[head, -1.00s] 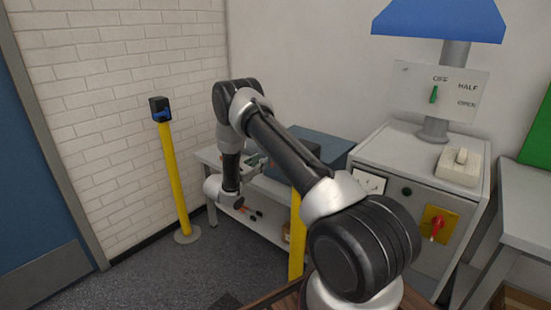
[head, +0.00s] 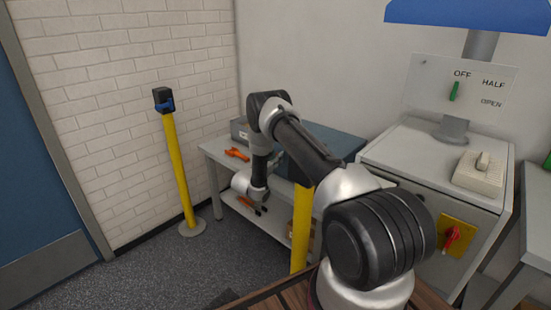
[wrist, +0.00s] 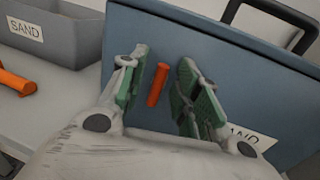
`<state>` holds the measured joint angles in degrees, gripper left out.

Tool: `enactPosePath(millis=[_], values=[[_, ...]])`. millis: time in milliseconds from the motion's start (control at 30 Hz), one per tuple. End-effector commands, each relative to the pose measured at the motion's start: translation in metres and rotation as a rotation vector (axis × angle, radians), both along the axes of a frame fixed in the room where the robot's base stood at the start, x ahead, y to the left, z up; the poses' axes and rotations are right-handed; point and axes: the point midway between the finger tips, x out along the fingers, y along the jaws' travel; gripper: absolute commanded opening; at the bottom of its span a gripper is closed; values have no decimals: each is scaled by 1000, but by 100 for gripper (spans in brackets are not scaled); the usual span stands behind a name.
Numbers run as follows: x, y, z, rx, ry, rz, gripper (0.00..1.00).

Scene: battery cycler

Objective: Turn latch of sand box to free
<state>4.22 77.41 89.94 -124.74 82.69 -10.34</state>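The sand box is a blue-grey box with a black handle on top; its front face (wrist: 225,65) fills much of the wrist view, and it shows partly behind my arm in the head view (head: 340,142). An orange latch bar (wrist: 158,85) stands on that face, close to upright with its top leaning slightly right. My gripper (wrist: 160,88) is open, with one green-padded finger on each side of the bar. Gaps show on both sides, so no grip is seen. The box's label is partly covered by my right finger. The head view hides my fingers and the latch.
A grey open bin (wrist: 62,45) labelled SAND stands left of the box on the pale bench (head: 215,147). An orange tool-like object (wrist: 14,82) lies before it. A yellow post (head: 301,225) stands close by my arm; another (head: 178,170) stands by the brick wall.

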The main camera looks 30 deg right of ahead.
Motion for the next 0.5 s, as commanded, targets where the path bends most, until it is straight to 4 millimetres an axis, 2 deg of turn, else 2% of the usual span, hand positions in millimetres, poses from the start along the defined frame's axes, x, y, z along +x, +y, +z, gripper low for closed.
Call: enactPosePath(millis=[267,433,500], values=[[1,-2,0,-1,1,0,32],[1,-1,0,0,0,1,1],[1,-1,0,0,0,1,0]])
